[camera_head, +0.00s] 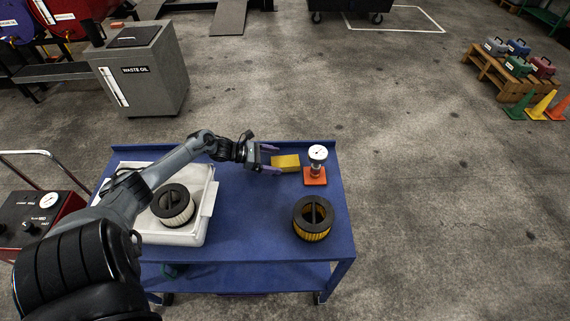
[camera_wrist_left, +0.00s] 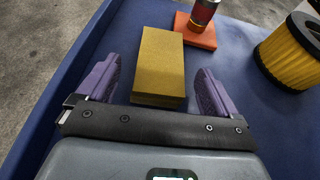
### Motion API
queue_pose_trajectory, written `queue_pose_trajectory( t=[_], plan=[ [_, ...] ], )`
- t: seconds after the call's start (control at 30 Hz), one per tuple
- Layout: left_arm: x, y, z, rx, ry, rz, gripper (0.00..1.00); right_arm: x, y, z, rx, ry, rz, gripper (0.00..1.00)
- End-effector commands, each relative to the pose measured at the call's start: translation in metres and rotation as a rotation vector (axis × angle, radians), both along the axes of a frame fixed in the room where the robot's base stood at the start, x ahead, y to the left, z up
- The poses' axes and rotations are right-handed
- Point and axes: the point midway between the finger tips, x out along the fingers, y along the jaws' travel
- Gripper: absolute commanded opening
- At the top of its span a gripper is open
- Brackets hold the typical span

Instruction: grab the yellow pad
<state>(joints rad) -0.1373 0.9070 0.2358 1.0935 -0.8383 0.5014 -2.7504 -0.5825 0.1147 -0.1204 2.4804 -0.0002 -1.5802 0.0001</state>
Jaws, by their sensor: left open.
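The yellow pad (camera_head: 285,162) is a rectangular block lying on the blue cart top, left of the gauge in the head view. My left gripper (camera_head: 270,158) reaches in from the left, just beside the pad's left end. In the left wrist view, the pad (camera_wrist_left: 158,65) lies ahead of and partly between the two purple fingers of my left gripper (camera_wrist_left: 157,92). The fingers are open, with a gap on each side of the pad. My right gripper is not in view.
The blue cart (camera_head: 262,215) also holds a gauge on an orange base (camera_head: 315,176) close right of the pad, a black and yellow filter (camera_head: 312,219) in front, and a white tray (camera_head: 208,214) with another filter (camera_head: 173,205) at left. The cart's middle is clear.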

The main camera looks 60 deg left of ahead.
Motion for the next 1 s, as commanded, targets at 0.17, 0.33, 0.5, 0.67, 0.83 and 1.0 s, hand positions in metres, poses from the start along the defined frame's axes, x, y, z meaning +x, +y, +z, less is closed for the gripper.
queue_pose_trajectory(
  t=[0.17, 0.33, 0.5, 0.67, 0.83, 1.0],
  plan=[
    [0.017, -0.009, -0.008, -0.003, -0.002, 0.002, 0.94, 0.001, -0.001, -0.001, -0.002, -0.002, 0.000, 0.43],
    [0.026, -0.013, -0.012, -0.001, -0.001, 0.001, 0.94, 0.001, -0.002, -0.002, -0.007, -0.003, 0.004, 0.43],
    [0.027, -0.014, -0.013, 0.000, 0.001, 0.000, 0.94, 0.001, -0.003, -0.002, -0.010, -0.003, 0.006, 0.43],
    [0.027, -0.014, -0.013, 0.000, 0.000, 0.000, 0.88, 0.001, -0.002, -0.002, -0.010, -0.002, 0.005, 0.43],
    [0.026, -0.014, -0.013, 0.000, 0.000, 0.000, 0.61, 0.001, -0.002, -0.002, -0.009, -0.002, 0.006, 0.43],
    [0.027, -0.014, -0.012, 0.000, 0.000, 0.000, 0.38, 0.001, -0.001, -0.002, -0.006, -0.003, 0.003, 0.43]
  ],
)
